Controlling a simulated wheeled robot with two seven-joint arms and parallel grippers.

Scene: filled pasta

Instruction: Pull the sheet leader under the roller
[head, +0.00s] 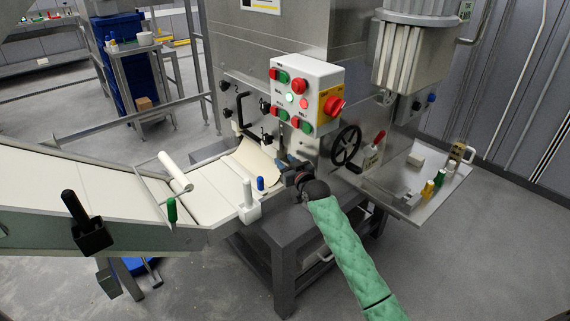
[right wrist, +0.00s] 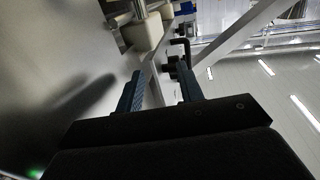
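The cream sheet leader (head: 258,160) lies curved at the machine's outlet, at the inner end of the pale conveyor belt (head: 90,180). A white roller (head: 176,172) sits across the belt to its left. My right gripper (head: 288,164) is just right of the sheet, close to the machine front. In the right wrist view its two blue fingers (right wrist: 162,90) stand apart, with no object clearly held between them. Whether a finger touches the sheet cannot be told. My left gripper is not in view.
A control box (head: 305,92) with red and green buttons hangs above my right gripper. A black handwheel (head: 346,146) is to its right. A white block with a blue-topped post (head: 250,203) stands at the belt's near edge. A side tray (head: 425,190) holds small items.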

